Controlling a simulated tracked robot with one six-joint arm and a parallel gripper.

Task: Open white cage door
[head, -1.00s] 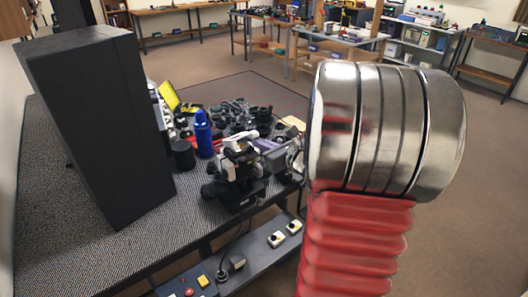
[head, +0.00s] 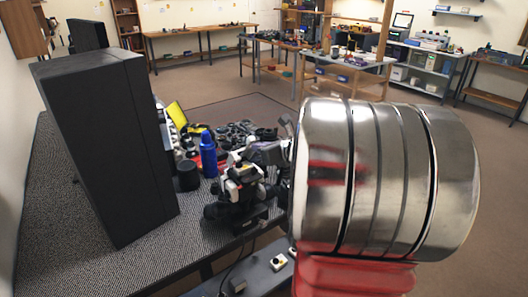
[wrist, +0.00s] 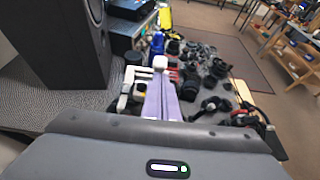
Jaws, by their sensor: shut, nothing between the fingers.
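I cannot make out a white cage door in either view. My gripper (head: 238,182) is a black and white mechanism over the near edge of the patterned table, partly hidden behind my silver arm link. In the wrist view, two lavender finger-like parts (wrist: 161,96) lie together, with white angular pieces beside and beyond them. My gripper is shut, and I see nothing held in it. Whether it touches anything on the table is not clear.
A tall black speaker (head: 105,145) stands on the left of the patterned table (head: 60,245). A blue bottle (head: 208,155), a dark cup (head: 188,175) and several black lens parts (head: 245,133) crowd the table beyond my gripper. Open floor lies to the right.

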